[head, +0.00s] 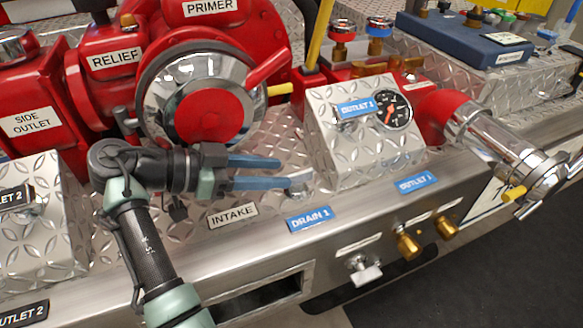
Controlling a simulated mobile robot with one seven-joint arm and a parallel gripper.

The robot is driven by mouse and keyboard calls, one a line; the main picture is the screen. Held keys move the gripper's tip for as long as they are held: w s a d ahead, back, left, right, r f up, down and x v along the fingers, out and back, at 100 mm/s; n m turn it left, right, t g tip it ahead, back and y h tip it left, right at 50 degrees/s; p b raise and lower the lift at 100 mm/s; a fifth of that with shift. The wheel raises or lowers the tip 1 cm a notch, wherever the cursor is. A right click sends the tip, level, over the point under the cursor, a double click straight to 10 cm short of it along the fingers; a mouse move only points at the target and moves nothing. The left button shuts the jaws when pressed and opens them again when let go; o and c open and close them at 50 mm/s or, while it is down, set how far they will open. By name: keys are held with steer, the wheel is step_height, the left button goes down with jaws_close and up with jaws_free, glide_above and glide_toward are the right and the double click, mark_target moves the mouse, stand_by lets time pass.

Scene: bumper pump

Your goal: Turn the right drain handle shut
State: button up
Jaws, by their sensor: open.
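A small silver handle (299,184) stands on the diamond-plate deck just above the blue "DRAIN 1" label (310,219). I take it for the right drain handle. My gripper (284,173) reaches in from the left with its two blue fingers apart and pointing right. The fingertips are at the handle's left side, the lower one overlapping it in the picture. I cannot tell whether they touch it. Part of the handle is hidden, and its turn angle is unclear.
A diamond-plate box with a gauge (393,110) stands close to the right. A red and chrome round inlet (208,115) rises behind my gripper. The "INTAKE" label (233,215) lies below. Brass knobs (408,245) stick out of the front panel.

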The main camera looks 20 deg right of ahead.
steer(key=p+v, duration=0.1)
steer(key=v, duration=0.6)
steer(key=shift+a, duration=0.35)
